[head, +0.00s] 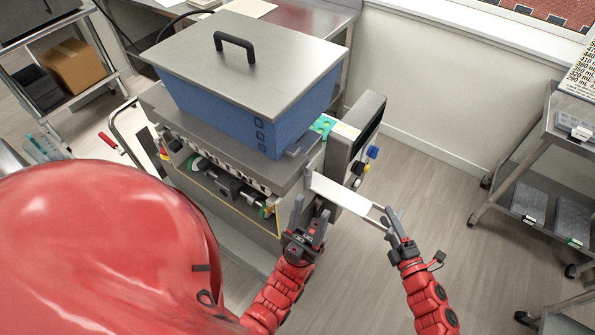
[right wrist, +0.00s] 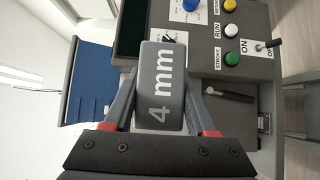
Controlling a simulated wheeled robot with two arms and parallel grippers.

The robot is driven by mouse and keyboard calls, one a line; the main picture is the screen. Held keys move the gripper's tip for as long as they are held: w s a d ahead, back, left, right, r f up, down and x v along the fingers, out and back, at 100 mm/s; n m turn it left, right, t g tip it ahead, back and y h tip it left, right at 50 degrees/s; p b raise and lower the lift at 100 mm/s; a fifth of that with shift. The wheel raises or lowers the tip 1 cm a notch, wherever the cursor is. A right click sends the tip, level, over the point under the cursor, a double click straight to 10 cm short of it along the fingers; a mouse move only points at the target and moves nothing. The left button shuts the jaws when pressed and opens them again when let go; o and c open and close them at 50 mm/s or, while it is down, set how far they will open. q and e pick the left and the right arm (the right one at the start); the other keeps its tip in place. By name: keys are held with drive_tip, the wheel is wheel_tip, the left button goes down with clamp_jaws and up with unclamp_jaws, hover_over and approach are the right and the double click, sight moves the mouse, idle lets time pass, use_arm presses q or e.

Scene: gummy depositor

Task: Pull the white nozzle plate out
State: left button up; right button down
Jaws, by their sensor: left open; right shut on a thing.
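The white nozzle plate (head: 338,192) sticks out of the right side of the depositor (head: 235,165), its inner end still inside the machine. Its outer end reaches my right gripper (head: 391,220). In the right wrist view, a grey handle block (right wrist: 160,88) marked "4 mm" sits between the two fingers, which are shut on it. My left gripper (head: 311,222) is open and empty, just in front of the machine's right front corner, left of the plate.
A blue hopper with a steel lid (head: 245,55) tops the depositor. A control box (head: 355,130) with buttons stands behind the plate; its switches show in the right wrist view. A grey cart (head: 545,165) stands at the far right. The floor between is clear.

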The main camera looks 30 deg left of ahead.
drive_tip(key=d, duration=0.7)
drive_tip(key=shift+d+b, duration=0.35)
drive_tip(key=shift+d, duration=0.05)
idle(0.7)
drive_tip(key=shift+s+d, duration=0.1)
drive_tip(key=d+b, duration=0.1)
drive_tip(key=d, duration=0.3)
drive_tip(key=shift+s+d, duration=0.1)
drive_tip(key=shift+d, duration=0.25)
drive_tip(key=c, duration=0.8)
unclamp_jaws()
clamp_jaws()
